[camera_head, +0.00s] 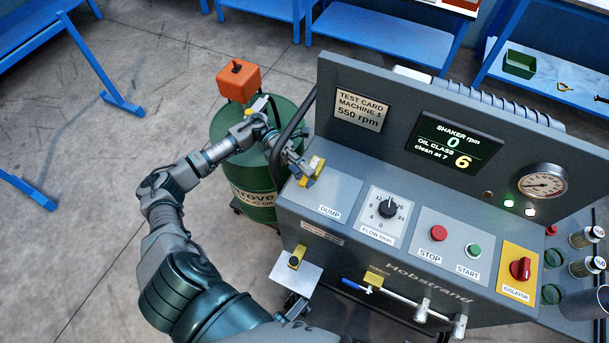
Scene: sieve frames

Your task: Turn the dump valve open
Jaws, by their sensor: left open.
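The DUMP panel (326,196) is at the left end of the grey machine's sloping control face. My left arm comes in from the lower left, reaches over the green drum and bends down to this panel. My left gripper (309,172) is open at the panel's upper left, just above the DUMP label. A yellow piece shows at the fingertips; I cannot tell whether it is a finger pad or the dump valve's handle. The gripper hides most of the valve there, so its position and any contact cannot be made out.
Right of the panel are a flow dial (388,208), red STOP button (438,233), green START button (474,250) and red isolator knob (520,268). The display (455,143) reads 0 rpm and oil class 6. A green drum (256,200) with an orange box (238,80) stands left.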

